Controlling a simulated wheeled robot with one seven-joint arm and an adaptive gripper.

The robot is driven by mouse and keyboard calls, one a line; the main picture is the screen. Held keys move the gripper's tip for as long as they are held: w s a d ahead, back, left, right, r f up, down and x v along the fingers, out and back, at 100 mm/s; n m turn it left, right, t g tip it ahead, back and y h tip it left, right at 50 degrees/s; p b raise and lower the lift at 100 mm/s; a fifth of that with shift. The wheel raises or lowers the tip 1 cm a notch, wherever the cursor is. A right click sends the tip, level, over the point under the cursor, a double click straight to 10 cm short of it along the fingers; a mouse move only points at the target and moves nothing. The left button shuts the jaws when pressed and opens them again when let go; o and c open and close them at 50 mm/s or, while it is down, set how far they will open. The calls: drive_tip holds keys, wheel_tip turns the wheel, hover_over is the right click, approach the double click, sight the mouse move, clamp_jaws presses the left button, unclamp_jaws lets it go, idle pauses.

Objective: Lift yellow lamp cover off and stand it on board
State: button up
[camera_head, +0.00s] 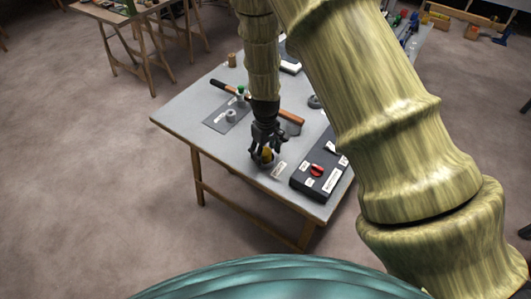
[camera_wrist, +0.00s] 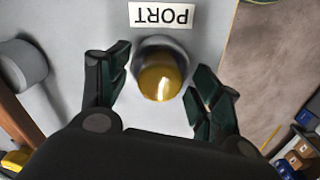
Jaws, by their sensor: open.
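The yellow lamp cover (camera_wrist: 162,76) is a rounded dome seated in a grey ring, beside a label reading PORT (camera_wrist: 165,15). In the head view a little of the yellow cover (camera_head: 267,154) shows between the fingers near the table's front edge. My gripper (camera_wrist: 158,82) is open, with one finger on each side of the cover and visible gaps to it. In the head view my gripper (camera_head: 266,150) points down over the lamp. A flat dark grey board (camera_head: 218,122) lies on the table to the left, with a grey cylinder and a green-topped item at it.
The grey table (camera_head: 175,116) has a black box (camera_head: 306,178) with a red knob to the right of my gripper. The table's left front is clear. In the wrist view the table edge is close on the right.

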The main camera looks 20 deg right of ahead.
sight(265, 151)
drive_tip(key=c, duration=0.9)
drive_tip(key=shift+r+b, duration=0.6)
drive_tip(key=shift+r, duration=0.25)
drive_tip(key=shift+r+b, duration=0.45)
drive_tip(key=shift+r, duration=0.45)
drive_tip(key=s+b, duration=0.1)
drive_tip(key=s, duration=0.4)
drive_tip(key=s+a+r+b, duration=0.1)
drive_tip(key=s+b, duration=0.1)
drive_tip(key=s, duration=0.3)
drive_tip(key=s+a+b, duration=0.1)
drive_tip(key=s, duration=0.4)
drive_tip(key=shift+s+r, duration=0.15)
drive_tip(key=shift+s, duration=0.05)
drive_tip(key=shift+c, duration=0.2)
drive_tip(key=shift+s+r+p, duration=0.25)
drive_tip(key=shift+r+p, duration=0.45)
drive_tip(key=shift+r, duration=0.2)
